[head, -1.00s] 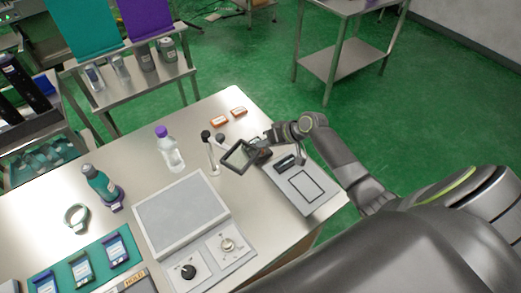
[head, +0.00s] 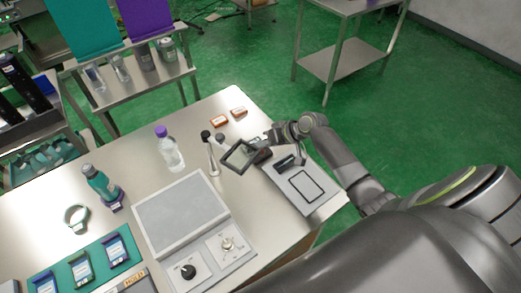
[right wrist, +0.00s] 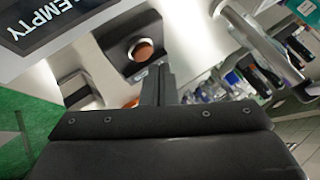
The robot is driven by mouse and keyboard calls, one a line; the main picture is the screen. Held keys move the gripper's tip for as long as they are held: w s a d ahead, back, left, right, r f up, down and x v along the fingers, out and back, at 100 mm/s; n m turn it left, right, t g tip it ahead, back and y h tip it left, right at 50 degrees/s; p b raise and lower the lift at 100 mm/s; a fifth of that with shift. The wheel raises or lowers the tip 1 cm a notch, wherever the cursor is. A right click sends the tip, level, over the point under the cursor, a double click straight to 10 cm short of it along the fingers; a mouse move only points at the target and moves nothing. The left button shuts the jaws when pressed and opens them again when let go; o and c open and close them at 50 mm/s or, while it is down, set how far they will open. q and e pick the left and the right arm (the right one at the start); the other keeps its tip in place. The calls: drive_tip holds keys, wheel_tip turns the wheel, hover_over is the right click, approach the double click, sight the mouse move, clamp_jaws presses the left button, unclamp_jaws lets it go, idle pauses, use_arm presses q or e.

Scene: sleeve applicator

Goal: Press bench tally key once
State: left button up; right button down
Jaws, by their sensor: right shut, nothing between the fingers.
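In the right wrist view, a dark block with a round copper-coloured button (right wrist: 143,50), which looks like the tally key, sits just beyond my fingertips. My right gripper (right wrist: 158,72) is shut and empty, its fingers pointing toward the block. I cannot tell whether they touch it. The key is small and mostly hidden there. My left gripper is not in view.
A pale panel with a black outline (head: 318,200) lies close by on the right. Dark-knobbed posts (head: 212,158), a purple-capped bottle (head: 170,150) and orange-white pieces (head: 219,120) stand or lie nearby.

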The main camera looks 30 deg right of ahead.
sight(264, 151)
drive_tip(key=shift+f, duration=0.4)
drive_tip(key=shift+f+b, duration=0.4)
drive_tip(key=shift+b, duration=0.05)
idle(0.4)
drive_tip(key=shift+r, duration=0.15)
drive_tip(key=shift+r+p, duration=0.7)
drive_tip(key=shift+p, duration=0.15)
drive_tip(key=shift+r, duration=0.1)
wheel_tip(264, 151, up, 5)
drive_tip(key=p, duration=0.4)
drive_tip(key=shift+p, duration=0.4)
idle(0.4)
